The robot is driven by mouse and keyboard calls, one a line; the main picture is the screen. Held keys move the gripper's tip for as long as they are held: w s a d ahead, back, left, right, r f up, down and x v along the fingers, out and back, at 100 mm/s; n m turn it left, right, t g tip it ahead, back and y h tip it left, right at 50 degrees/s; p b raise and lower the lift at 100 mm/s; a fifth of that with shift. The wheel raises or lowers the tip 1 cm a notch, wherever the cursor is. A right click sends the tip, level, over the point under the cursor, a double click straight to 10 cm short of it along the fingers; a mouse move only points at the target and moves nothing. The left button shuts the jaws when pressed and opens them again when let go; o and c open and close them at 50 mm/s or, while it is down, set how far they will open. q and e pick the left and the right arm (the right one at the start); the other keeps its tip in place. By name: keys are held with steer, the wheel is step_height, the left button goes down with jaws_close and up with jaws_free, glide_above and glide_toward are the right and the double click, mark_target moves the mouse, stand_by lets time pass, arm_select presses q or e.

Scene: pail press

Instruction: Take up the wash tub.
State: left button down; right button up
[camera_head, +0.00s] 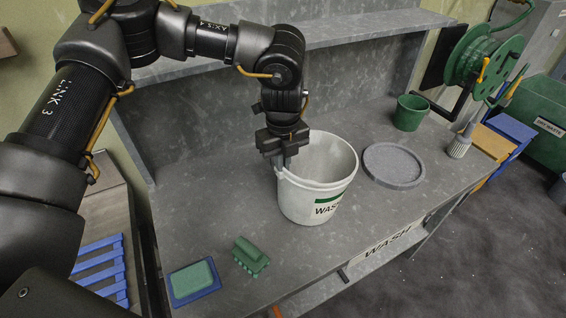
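The wash tub (312,203) is a white pail with a green band and a label reading "WAS…". It stands upright on the grey bench, near the middle. My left gripper (283,160) points down at the tub's left rim, with its fingers at or just over the rim. Whether the fingers are closed on the rim is too small to tell. My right gripper is not in view.
A round grey disc (393,166) lies right of the tub, with a green pail (410,113) behind it. A green brush (251,257) and a green sponge on a blue tray (194,282) lie at front left. A brush-like bottle (459,146) stands at the right edge.

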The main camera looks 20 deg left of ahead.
arm_select(q)
steer(key=shift+r, duration=0.1)
stand_by(0.4)
steer(key=shift+t+h+b, duration=0.3)
steer(key=shift+b, duration=0.4)
steer(key=shift+r+p, duration=0.4)
steer(key=shift+r, duration=0.1)
steer(key=shift+r+p, duration=0.95)
steer(key=shift+r, duration=0.4)
